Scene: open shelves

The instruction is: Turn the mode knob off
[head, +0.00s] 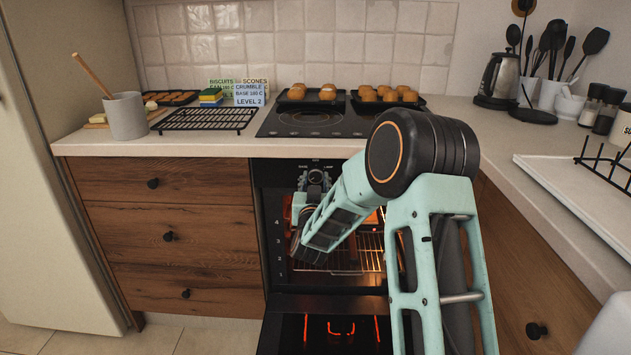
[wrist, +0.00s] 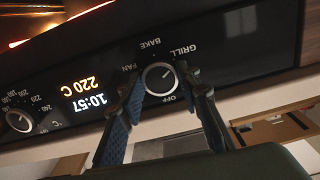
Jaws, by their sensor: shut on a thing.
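The mode knob (wrist: 159,79) is a round dark dial with a pale rim on the oven's black control panel, seen upside down in the wrist view. The labels OFF, GRILL, BAKE and FAN stand around it. Its pointer mark seems to face the GRILL side, but it is small. My gripper (wrist: 161,76) is shut on the knob, one finger on each side. In the head view my gripper (head: 314,182) is at the panel, and my arm hides much of the panel and knob.
The temperature knob (wrist: 20,119) sits beside a display (wrist: 83,95) reading 10:57 and 220 C. The oven door (head: 330,305) is lowered open below my arm, with a glowing interior and wire rack (head: 345,262). Trays of buns (head: 318,94) stand on the hob above.

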